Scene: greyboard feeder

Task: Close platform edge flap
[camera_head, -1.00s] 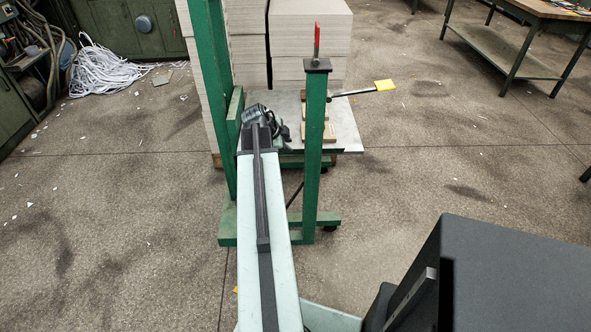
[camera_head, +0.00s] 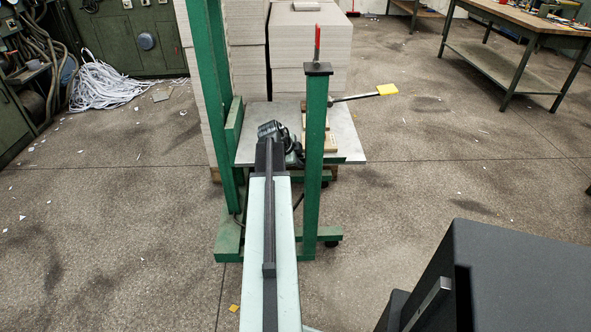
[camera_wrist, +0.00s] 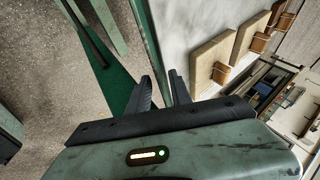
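The platform is a grey metal plate (camera_head: 345,147) on the green stand, with small wooden pieces on it; I cannot pick out the edge flap separately. In the wrist view, its pale surface (camera_wrist: 188,22) fills the upper middle, and its long edge runs down toward my fingers. My gripper (camera_wrist: 160,78) is open, with a gap between its two dark fingers and the edge strip passing behind that gap. In the head view, my gripper is at the platform's near left part, partly hidden by my arm. Whether the fingers touch the edge cannot be told.
A green post (camera_head: 315,165) with a red handle stands right of my arm. A taller green post (camera_head: 208,90) stands to the left. Stacks of greyboard (camera_head: 310,45) stand behind.

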